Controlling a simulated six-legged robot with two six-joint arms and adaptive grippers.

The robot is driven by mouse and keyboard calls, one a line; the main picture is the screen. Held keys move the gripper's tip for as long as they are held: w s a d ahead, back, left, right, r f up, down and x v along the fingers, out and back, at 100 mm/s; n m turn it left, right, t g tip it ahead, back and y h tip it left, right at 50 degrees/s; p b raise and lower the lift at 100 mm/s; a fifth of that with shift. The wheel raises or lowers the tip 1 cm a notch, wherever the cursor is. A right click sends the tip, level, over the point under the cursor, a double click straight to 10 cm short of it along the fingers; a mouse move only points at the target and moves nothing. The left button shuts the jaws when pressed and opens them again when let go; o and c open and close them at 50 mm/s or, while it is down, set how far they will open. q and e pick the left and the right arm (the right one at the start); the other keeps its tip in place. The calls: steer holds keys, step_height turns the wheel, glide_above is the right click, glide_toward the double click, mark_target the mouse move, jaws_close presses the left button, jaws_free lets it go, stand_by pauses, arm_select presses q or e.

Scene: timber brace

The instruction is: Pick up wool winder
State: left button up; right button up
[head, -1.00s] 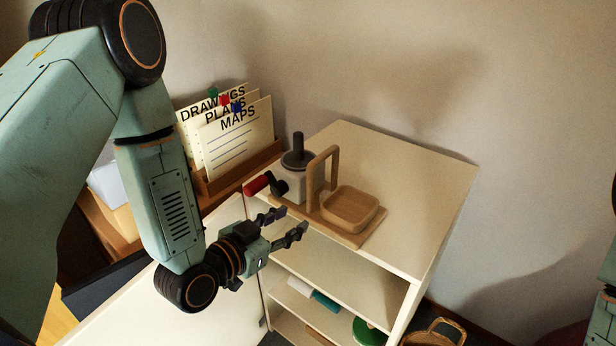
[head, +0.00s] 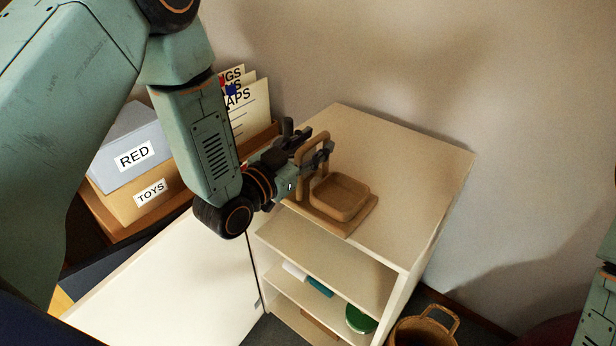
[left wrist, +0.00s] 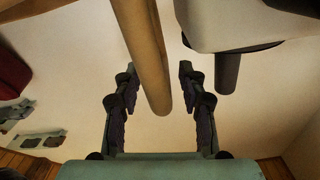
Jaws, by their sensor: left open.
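The wool winder stands on the top of the white cabinet (head: 400,165). That gripper is open at the loop handle. In the left wrist view the wooden handle (left wrist: 146,50) runs between the two spread fingers, with a gap on each side. The grey body (left wrist: 235,22) and dark spindle (left wrist: 228,72) show at the upper right there. My right gripper is out of view.
Open shelves (head: 325,252) under the cabinet top hold small items and a green round thing (head: 360,319). A wicker basket (head: 423,330) is at lower right. The cabinet top's right side is clear.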

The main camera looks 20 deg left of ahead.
arm_select(q)
steer(key=shift+w+a, duration=0.1)
steer(key=shift+a, duration=0.15)
steer(key=shift+d, duration=0.25)
steer(key=c, duration=0.6)
steer(key=shift+a+f, duration=0.1)
jaws_close()
